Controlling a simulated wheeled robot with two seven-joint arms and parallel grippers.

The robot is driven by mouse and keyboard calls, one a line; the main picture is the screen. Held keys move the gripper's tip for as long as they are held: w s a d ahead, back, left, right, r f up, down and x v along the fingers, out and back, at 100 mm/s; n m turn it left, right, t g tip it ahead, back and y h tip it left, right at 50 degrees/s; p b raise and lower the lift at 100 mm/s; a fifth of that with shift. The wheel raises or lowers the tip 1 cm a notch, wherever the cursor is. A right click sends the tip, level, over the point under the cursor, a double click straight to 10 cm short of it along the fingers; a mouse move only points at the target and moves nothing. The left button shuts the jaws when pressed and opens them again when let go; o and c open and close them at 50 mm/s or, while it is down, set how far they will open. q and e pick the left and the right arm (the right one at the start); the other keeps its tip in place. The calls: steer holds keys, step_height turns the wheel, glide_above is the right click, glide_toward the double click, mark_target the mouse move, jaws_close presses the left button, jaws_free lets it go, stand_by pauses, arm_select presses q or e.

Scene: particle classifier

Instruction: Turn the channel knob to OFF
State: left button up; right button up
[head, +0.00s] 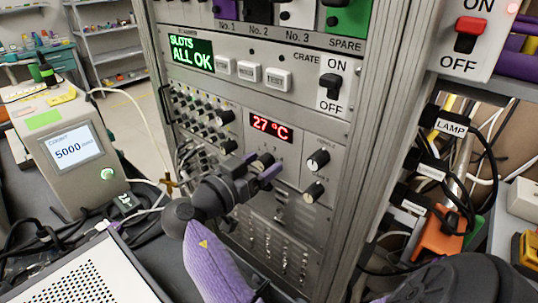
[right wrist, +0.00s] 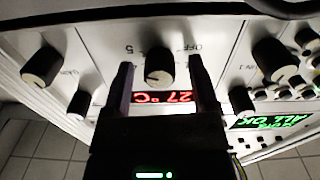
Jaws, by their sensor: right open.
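The channel knob, a black and pale dial (head: 262,160), is on the rack panel just below the red "27 °C" display (head: 271,128). It also shows in the right wrist view (right wrist: 160,66), with upside-down "OFF" lettering (right wrist: 187,48) and a "5" beside it. Its exact pointer setting is hard to read. My right gripper (head: 262,168) is open, its two fingers on either side of this knob. In the right wrist view, gaps show between the knob and both fingers (right wrist: 161,66). My left gripper is not in view.
Two other knobs (head: 318,160) (head: 313,192) sit to the right on the panel. An ON/OFF switch (head: 330,87) is above them. A "5000" device (head: 74,155) and cables stand at left. Cables hang beside the rack at right.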

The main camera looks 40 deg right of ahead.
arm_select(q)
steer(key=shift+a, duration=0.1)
arm_select(e)
steer(key=shift+c, duration=0.5)
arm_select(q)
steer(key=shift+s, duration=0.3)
arm_select(e)
jaws_close()
